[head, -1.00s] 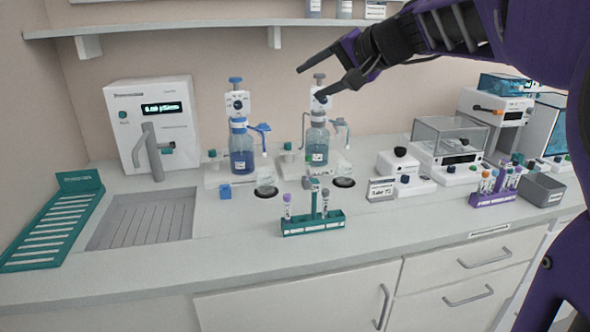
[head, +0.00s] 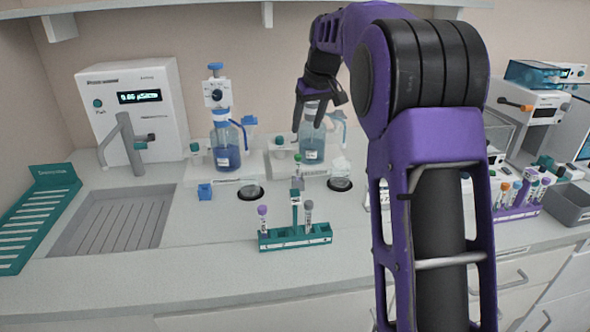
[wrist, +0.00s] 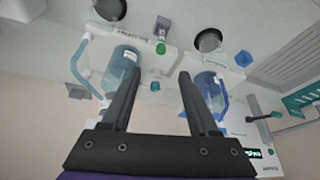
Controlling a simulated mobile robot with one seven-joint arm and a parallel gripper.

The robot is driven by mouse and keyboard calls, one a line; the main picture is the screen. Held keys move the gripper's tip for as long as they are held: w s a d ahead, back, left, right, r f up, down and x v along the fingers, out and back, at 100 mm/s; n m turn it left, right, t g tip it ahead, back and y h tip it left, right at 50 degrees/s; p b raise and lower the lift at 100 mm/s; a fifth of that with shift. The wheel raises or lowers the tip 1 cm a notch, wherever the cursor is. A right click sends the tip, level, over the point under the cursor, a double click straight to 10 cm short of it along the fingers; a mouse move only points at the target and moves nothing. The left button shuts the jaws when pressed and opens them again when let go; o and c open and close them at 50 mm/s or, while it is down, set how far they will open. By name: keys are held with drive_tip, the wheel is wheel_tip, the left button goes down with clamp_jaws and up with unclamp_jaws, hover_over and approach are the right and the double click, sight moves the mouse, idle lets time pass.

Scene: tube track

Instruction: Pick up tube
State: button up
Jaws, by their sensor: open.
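A green rack (head: 297,238) stands on the counter in front of the bottles. It holds a purple-capped tube (head: 262,217) at its left and a grey-capped tube (head: 308,214) toward its right, both upright. A green-capped item (head: 297,168), perhaps a tube, stands just behind the rack; its green cap also shows in the wrist view (wrist: 161,48). My gripper (head: 318,115) is open and empty, fingers pointing down, above and behind the rack, in front of the right bottle in the picture. The wrist view shows both fingers (wrist: 152,75) apart with nothing between them.
Two blue-liquid dispenser bottles (head: 226,145) (head: 312,140) stand behind the rack. A purple rack with several tubes (head: 516,212) and a grey bin (head: 570,203) are at the right, partly beyond my arm. A sunken grey drain tray (head: 115,225) lies left. The counter front is clear.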

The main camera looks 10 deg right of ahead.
sight(298, 159)
drive_tip(key=b+x, duration=0.1)
drive_tip(key=x, duration=0.7)
drive_tip(key=b+x, duration=0.1)
drive_tip(key=x, duration=0.8)
drive_tip(key=shift+s+f, duration=0.2)
clamp_jaws()
wheel_tip(298, 159, up, 10)
drive_tip(key=p, duration=0.2)
